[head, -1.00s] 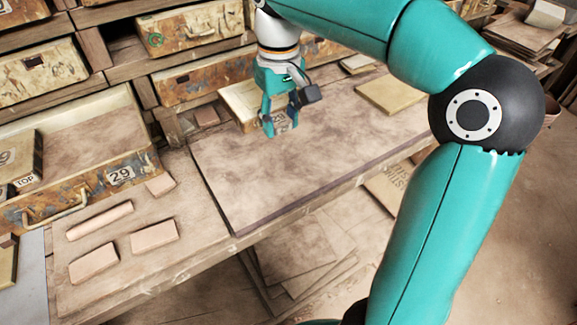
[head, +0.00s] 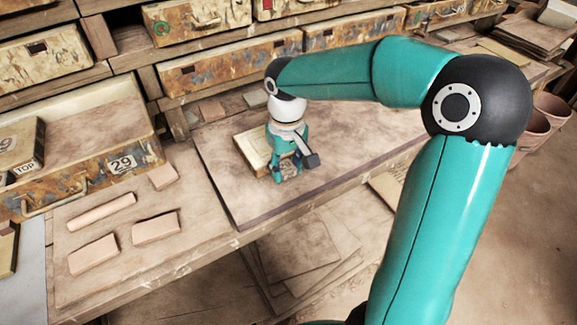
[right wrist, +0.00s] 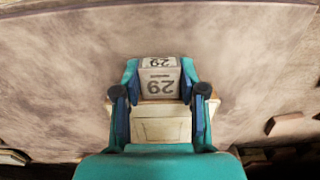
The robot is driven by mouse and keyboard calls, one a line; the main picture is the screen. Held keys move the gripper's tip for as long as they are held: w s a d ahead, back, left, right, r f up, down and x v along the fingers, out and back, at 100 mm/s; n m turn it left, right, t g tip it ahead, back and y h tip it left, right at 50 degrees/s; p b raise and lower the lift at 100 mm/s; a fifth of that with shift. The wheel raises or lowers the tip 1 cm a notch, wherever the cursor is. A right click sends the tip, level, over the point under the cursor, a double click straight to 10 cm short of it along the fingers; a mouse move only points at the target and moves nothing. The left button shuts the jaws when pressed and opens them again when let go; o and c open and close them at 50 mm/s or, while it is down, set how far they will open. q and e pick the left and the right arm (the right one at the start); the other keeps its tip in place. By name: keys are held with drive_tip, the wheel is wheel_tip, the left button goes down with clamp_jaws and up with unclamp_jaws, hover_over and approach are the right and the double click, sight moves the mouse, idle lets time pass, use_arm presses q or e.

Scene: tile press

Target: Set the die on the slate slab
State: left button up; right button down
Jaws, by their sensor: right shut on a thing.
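The die is a pale block (head: 252,148) with a "29" on its face, which shows in the right wrist view (right wrist: 160,85). My right gripper (head: 286,172) is shut on it, with one finger on each side of the numbered end. The die is over the slate slab (head: 350,145), a broad brownish plate with a dark front edge on the bench. It is low, near the slab's left half; I cannot tell if it touches. My left gripper is not in view.
An open drawer (head: 105,180) marked "29" stands at the left, with a "TOP" block (head: 22,150) in it. Several pale clay pieces (head: 155,226) lie on the bench left of the slab. The slab's right part looks clear. Pots (head: 530,125) stand at the far right.

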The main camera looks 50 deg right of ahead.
drive_tip(key=c, duration=0.7)
unclamp_jaws()
drive_tip(key=shift+f, duration=0.1)
drive_tip(key=shift+o, duration=0.2)
wheel_tip(320, 180, up, 12)
drive_tip(key=p, duration=0.1)
